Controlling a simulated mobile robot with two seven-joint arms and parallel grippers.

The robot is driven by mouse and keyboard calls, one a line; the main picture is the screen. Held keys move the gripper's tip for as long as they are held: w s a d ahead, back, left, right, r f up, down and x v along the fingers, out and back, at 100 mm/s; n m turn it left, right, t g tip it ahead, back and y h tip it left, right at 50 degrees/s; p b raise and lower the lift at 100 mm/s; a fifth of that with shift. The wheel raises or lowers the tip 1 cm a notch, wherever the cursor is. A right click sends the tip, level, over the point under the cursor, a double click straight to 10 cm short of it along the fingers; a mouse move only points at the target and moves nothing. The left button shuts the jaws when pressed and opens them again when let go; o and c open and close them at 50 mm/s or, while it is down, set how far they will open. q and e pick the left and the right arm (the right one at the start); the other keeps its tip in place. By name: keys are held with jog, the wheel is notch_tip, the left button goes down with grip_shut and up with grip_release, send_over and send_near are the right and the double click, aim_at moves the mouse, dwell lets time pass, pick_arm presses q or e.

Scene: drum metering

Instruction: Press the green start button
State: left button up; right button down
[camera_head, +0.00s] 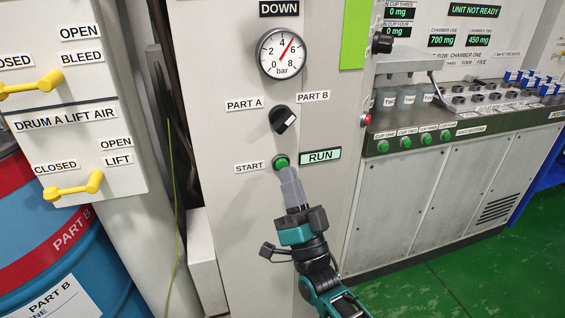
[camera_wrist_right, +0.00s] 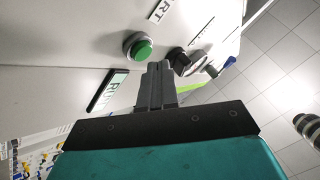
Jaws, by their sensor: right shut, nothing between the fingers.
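The green start button (camera_head: 281,162) sits on the pale cabinet front, between the START label (camera_head: 249,168) and the RUN display (camera_head: 320,155). My right gripper (camera_head: 288,172) is shut and empty, with its fingertips just below the button in the head view. My left gripper is not in view.
A black selector knob (camera_head: 283,119) and a pressure gauge (camera_head: 282,53) are above the button. Yellow valve handles (camera_head: 73,188) and a blue and red drum (camera_head: 50,250) are at left. A bench with several green buttons (camera_head: 405,142) stands at right.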

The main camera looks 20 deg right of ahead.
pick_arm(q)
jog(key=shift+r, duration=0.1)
pick_arm(e)
jog(key=shift+s, duration=0.15)
pick_arm(q)
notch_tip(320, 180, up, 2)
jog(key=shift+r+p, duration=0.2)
jog(key=shift+p, duration=0.95)
pick_arm(e)
jog(key=s, duration=0.5)
jog(key=shift+d, duration=0.1)
pick_arm(q)
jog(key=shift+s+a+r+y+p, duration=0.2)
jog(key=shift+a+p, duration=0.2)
jog(key=shift+p, duration=0.25)
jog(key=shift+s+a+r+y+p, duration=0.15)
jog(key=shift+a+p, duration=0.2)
jog(key=shift+p, duration=0.25)
pick_arm(e)
jog(key=s+d+f+n+g+h, duration=0.1)
jog(key=s+f+n+g, duration=0.3)
jog(key=s+f+g, duration=0.3)
jog(key=s+d+f+n+g, duration=0.2)
jog(key=s+f+n+g, duration=0.2)
jog(key=f, duration=1)
jog(key=s+g, duration=0.3)
jog(key=g, duration=0.2)
jog(key=shift+s+d+f+h, duration=0.15)
jog(key=shift+s+d+h, duration=0.15)
jog(key=shift+h, duration=0.1)
